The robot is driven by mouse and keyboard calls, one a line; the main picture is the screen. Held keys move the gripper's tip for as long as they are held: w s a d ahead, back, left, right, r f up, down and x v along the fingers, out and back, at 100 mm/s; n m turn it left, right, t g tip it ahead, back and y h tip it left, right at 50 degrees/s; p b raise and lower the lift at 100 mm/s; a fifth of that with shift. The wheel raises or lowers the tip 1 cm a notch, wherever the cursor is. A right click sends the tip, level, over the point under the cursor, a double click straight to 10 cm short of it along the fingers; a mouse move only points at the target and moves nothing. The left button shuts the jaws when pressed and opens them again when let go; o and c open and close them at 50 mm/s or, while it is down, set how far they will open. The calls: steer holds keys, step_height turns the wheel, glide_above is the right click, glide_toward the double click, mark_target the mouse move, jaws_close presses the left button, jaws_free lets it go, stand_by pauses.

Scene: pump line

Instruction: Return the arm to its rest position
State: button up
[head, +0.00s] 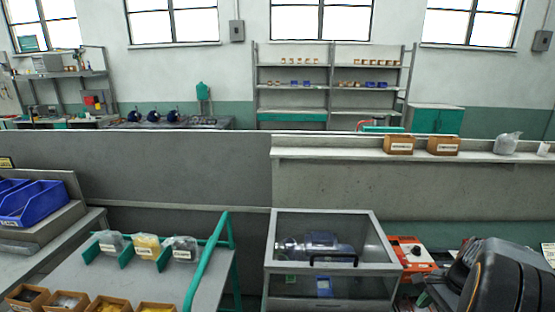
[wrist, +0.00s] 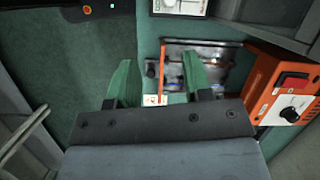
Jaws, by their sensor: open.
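My gripper (wrist: 158,78) shows in the wrist view with its two green fingers apart and nothing held between them. It points at a green surface (wrist: 80,60). An orange-framed fixture (wrist: 163,60) with metal parts inside lies beyond the fingers, and the right finger overlaps it in the picture. I cannot tell the gap between the fingers and the fixture. In the head view the gripper's fingers cannot be made out. A dark, rounded body at the lower right there may be part of my arm.
An orange control box (wrist: 285,90) with a black knob stands right of my gripper; an orange unit (head: 412,252) also shows in the head view. Left of it is a clear-sided case (head: 379,243) holding a pump. A green-railed trolley (head: 190,282) carries several bins.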

steer(key=s+a+r+n+t+h, duration=0.1)
steer(key=a+r+n+h, duration=0.1)
steer(key=a+n, duration=0.6)
steer(key=s+a+r+n+t+h, duration=0.1)
steer(key=a+r+n, duration=0.4)
steer(key=a, duration=1.1)
steer(key=s+n+t, duration=0.1)
steer(key=n, duration=0.2)
steer(key=shift+s+n+t+h, duration=0.25)
steer(key=shift+n+t+h, duration=0.05)
steer(key=shift+n+h, duration=0.1)
